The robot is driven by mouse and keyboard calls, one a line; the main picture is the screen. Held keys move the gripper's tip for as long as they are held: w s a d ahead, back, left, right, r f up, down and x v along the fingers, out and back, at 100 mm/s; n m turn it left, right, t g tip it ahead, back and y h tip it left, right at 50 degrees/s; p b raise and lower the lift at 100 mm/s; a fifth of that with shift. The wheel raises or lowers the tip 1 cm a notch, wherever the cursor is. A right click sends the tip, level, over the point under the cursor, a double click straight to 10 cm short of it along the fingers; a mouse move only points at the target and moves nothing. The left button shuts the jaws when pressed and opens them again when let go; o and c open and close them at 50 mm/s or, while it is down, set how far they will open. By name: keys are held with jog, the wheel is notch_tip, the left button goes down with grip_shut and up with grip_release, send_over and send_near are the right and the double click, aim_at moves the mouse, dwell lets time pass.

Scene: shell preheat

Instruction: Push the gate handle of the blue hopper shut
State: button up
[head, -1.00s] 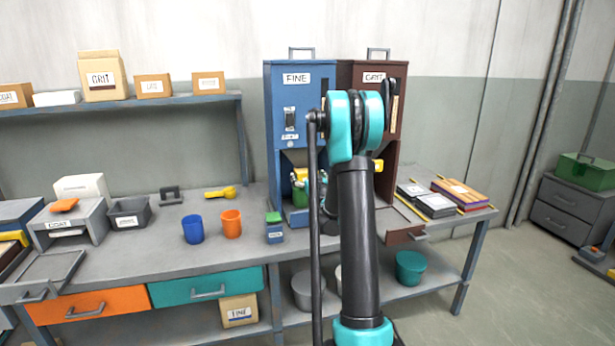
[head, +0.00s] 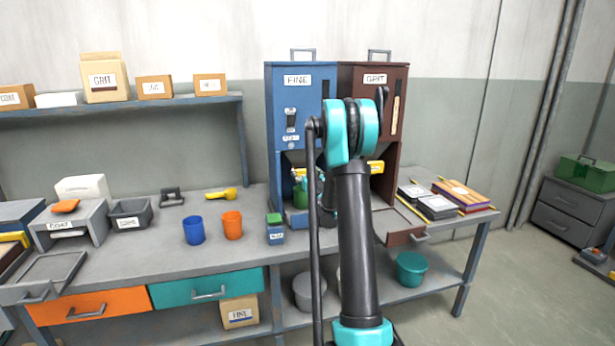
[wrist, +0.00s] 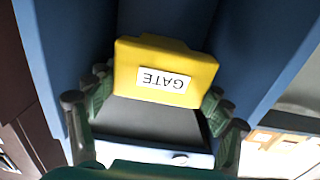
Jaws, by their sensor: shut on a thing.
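The blue hopper (head: 300,100), labelled FINE, stands at the back of the workbench in the head view. Its yellow gate handle (wrist: 165,72), marked GATE, shows upside down in the wrist view between blue walls. My gripper (wrist: 157,90) has its green fingers at both sides of the handle and is shut on it. In the head view my gripper (head: 308,185) is at the hopper's lower opening, partly hidden by my arm.
A brown GRIT hopper (head: 392,90) stands close on the right, with a yellow handle (head: 376,167). A blue cup (head: 194,231), an orange cup (head: 232,225) and a small green-topped blue box (head: 275,230) stand on the bench to the left. Bench space before the cups is clear.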

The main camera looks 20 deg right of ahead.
jog(key=o, duration=1.7)
jog(key=shift+w, duration=0.1)
jog(key=s, duration=1.2)
jog(key=s+a+f+n+g+y, duration=0.3)
jog(key=s+a+g+y, duration=0.3)
jog(key=s+a, duration=1.15)
jog(key=s+d+f+m+g+h, duration=0.1)
jog(key=s+f, duration=0.3)
jog(key=s, duration=0.4)
jog(key=s+d+f+m+g+h, duration=0.1)
jog(key=s+d+f+g+h, duration=0.1)
jog(key=s, duration=0.6)
jog(key=s+d+f+m+g+h, duration=0.1)
jog(key=s+d+f+g+h, duration=0.1)
jog(key=s, duration=0.7)
notch_tip(320, 180, down, 4)
jog(key=g+h, duration=0.1)
jog(key=g, duration=0.1)
jog(key=shift+d+r+g, duration=0.15)
jog(key=shift+d+g, duration=0.15)
jog(key=shift+g, duration=0.1)
